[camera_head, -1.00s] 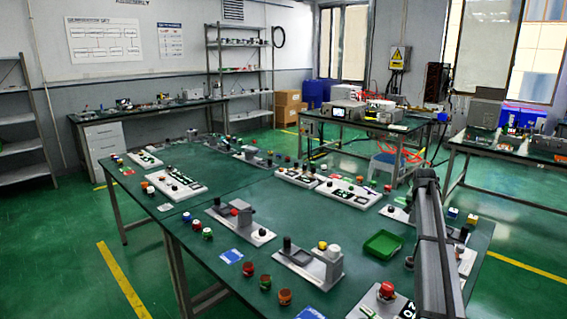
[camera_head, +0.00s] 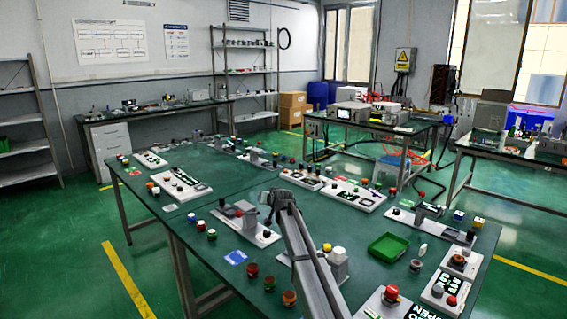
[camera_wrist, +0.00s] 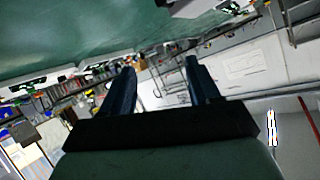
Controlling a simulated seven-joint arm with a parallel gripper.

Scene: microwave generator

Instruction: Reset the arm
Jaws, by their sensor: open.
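My gripper (camera_head: 280,198) is at the far end of my grey arm, which reaches up from the bottom of the head view over the green table (camera_head: 300,212). In the wrist view my gripper (camera_wrist: 162,82) shows two dark fingers set apart, with nothing between them. The wrist view is tilted, with the green table surface (camera_wrist: 100,40) across its top and the room's wall and shelves beyond the fingers. In the head view the fingertips are small and hard to make out.
A green tray (camera_head: 388,246) lies right of my arm. White boards with buttons, such as one at the left (camera_head: 180,184), and several loose coloured knobs stand around the table. A red button (camera_head: 391,292) is at the front right. A blue card (camera_head: 235,257) lies left of my arm.

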